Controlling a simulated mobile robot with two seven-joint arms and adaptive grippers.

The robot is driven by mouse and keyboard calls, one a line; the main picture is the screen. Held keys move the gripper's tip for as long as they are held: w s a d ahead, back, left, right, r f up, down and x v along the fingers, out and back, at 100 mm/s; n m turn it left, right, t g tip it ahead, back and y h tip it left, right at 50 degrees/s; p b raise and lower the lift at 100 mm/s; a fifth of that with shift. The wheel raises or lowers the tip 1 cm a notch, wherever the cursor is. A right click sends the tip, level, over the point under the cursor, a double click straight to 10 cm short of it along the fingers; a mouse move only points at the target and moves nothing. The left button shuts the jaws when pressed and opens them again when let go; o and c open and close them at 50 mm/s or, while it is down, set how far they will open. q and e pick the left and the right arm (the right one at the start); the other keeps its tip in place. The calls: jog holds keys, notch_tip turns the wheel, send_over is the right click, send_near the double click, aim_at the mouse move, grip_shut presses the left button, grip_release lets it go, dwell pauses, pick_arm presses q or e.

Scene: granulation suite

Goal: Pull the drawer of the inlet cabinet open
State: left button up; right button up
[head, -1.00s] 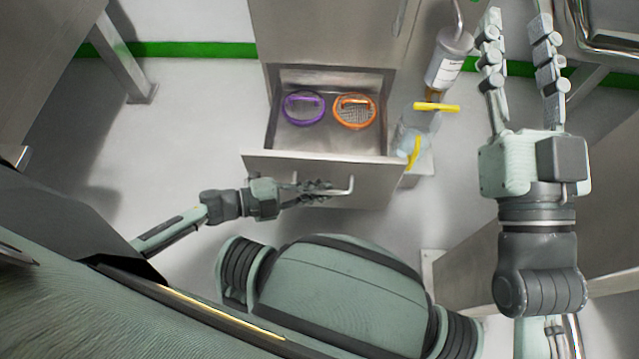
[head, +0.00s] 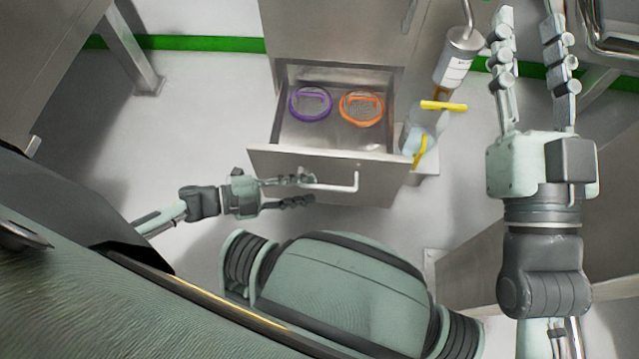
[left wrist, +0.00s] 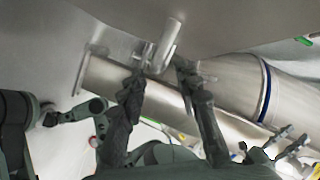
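The inlet cabinet's drawer (head: 333,170) stands pulled out in the head view, its inside showing. A bar handle (head: 345,188) runs along its front. My left gripper (head: 311,190) is open at the left end of the handle, its fingers spread and pointing right. One finger overlaps the handle's left end in the picture; I cannot tell whether they touch. In the left wrist view, the two dark fingers (left wrist: 165,98) are apart, with a pale bar (left wrist: 170,40) beyond their tips. My right gripper (head: 534,55) is open and empty at the right, pointing up.
In the drawer lie a purple-rimmed round item (head: 311,104) and an orange-rimmed one (head: 361,109). A labelled cylinder (head: 457,58) and a clear container with yellow parts (head: 421,150) stand right of the drawer. The floor left of the drawer is clear.

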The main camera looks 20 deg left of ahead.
pick_arm(q)
jog(key=v, duration=0.7)
dwell(0.4)
